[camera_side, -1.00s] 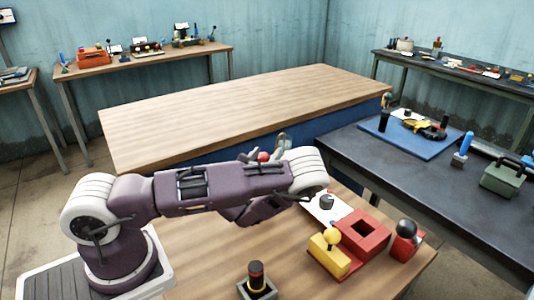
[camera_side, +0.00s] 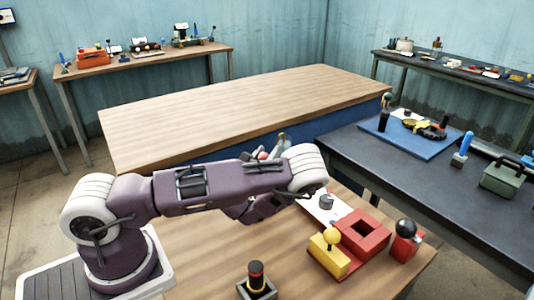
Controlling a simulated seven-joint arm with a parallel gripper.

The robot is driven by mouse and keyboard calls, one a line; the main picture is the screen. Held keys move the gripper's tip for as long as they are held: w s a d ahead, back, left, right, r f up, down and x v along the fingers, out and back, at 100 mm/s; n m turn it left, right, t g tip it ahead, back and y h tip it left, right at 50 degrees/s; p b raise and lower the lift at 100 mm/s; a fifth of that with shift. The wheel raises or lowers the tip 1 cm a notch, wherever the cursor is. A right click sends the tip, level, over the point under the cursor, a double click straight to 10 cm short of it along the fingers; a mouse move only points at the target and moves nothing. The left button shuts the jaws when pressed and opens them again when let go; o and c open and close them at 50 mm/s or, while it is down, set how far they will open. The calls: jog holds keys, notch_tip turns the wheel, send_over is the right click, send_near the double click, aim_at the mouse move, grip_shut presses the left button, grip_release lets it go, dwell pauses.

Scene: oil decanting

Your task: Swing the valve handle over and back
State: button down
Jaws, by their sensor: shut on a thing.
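A red ball-like piece (camera_side: 262,156) with small grey and whitish parts beside it shows just above my arm; most of it is hidden, and I cannot tell whether it belongs to the valve handle. A yellowish-grey upright piece (camera_side: 283,141) stands right of it, also partly covered. My arm reaches right across the near wooden table and folds back behind itself. My gripper is hidden behind my arm, so its hold on the handle does not show.
On the near table stand a yellow block with a ball knob (camera_side: 330,250), a red open box (camera_side: 361,234), a red block with a black ball (camera_side: 404,244) and a red-banded black cylinder (camera_side: 256,277) in a grey holder. A dark bench (camera_side: 400,185) stands at right.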

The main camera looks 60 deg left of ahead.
jog(key=w+d+n+g+y, duration=0.2)
jog(key=d+n+g+y, duration=0.5)
jog(key=n+g, duration=0.6)
jog(key=shift+w+f+g+y, duration=0.3)
jog(key=shift+w+g, duration=0.05)
jog(key=shift+g, duration=2.35)
jog(key=shift+d+n, duration=0.1)
jog(key=shift+n, duration=0.2)
jog(key=c, duration=0.9)
grip_release()
jog(key=shift+c, duration=0.2)
jog(key=shift+r, duration=0.1)
jog(key=shift+w+d, duration=0.1)
jog(key=shift+d, duration=0.05)
